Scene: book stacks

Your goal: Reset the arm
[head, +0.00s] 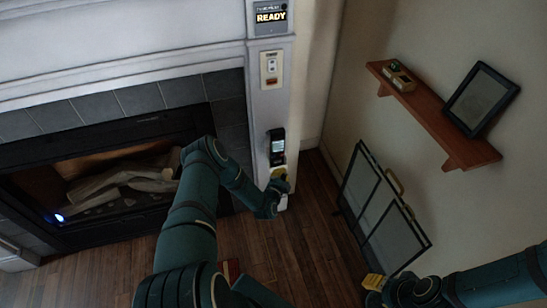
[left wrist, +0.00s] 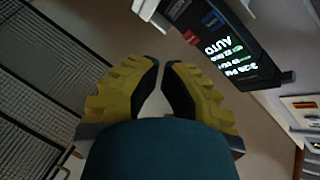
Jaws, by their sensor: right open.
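My left arm reaches from the bottom middle of the head view toward the white pillar. Its gripper (head: 281,186) is just below a dark wall device with a lit screen (head: 277,146). In the left wrist view the yellow fingers of the left gripper (left wrist: 161,68) have their tips close together with a narrow gap. Nothing shows between them, and I cannot tell whether they are fully shut. The device (left wrist: 235,50) is beyond them at the upper right, its "AUTO" text upside down. My right gripper (head: 374,283) is open at the lower right, near the floor screen.
A fireplace (head: 100,180) with logs is at left. A "READY" panel (head: 271,17) and a switch plate (head: 271,69) are on the pillar. A glass-panelled folding screen (head: 375,210) stands by the right wall, below a wooden shelf (head: 435,120) with a picture frame (head: 480,98). Wood floor shows between.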

